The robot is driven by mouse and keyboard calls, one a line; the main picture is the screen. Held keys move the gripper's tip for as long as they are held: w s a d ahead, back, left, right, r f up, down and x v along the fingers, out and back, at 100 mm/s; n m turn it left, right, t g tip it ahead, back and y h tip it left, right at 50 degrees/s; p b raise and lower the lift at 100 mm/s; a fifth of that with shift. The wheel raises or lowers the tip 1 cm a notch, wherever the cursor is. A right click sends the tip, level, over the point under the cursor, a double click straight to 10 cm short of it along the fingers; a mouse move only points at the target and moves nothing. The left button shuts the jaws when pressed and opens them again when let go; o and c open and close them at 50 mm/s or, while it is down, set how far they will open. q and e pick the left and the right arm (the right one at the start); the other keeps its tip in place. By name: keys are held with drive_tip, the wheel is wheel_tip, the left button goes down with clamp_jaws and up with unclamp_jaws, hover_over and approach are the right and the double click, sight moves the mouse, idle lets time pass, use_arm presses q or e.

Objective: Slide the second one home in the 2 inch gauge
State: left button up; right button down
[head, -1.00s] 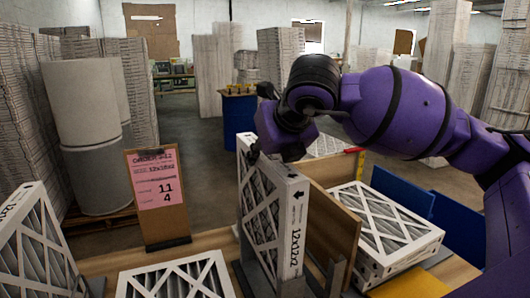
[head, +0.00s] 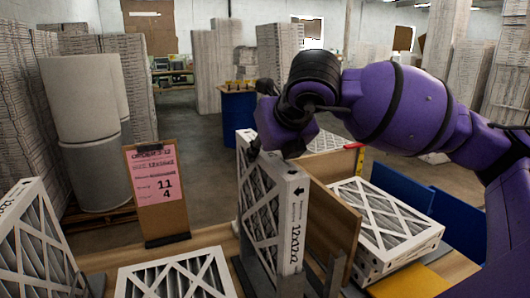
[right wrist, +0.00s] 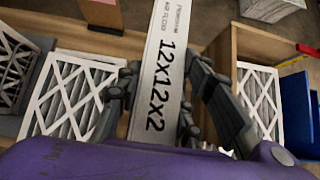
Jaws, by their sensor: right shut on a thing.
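A white-framed pleated filter marked 12x12x2 (head: 292,228) stands upright in the middle of the head view, one edge facing me. Its lower part is between a grey upright (head: 247,277) on its left and a brown board (head: 332,222) with grey posts on its right, which look like the gauge. I cannot tell whether it is fully down. My right gripper (head: 268,152) is over the filter's top, shut on it. In the right wrist view the fingers (right wrist: 160,108) lie on both sides of the filter's printed edge (right wrist: 167,65). My left gripper is out of view.
Filters lie flat at front left (head: 178,277) and stacked at right (head: 390,225); another leans at far left (head: 35,245). A clipboard with a pink sheet (head: 154,180) stands behind. Blue bins (head: 455,218) are at right. A yellow patch (head: 415,283) is in front of the stack.

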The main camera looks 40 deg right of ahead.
drive_tip(key=shift+f, duration=0.15)
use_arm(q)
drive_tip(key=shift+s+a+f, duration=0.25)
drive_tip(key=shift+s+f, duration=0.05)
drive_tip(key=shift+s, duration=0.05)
use_arm(e)
drive_tip(key=shift+f, duration=0.75)
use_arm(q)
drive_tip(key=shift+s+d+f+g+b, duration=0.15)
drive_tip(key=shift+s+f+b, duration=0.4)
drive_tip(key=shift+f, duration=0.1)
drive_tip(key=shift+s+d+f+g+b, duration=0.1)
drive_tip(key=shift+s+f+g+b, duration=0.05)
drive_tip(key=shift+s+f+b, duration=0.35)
use_arm(e)
drive_tip(key=shift+f, duration=3.05)
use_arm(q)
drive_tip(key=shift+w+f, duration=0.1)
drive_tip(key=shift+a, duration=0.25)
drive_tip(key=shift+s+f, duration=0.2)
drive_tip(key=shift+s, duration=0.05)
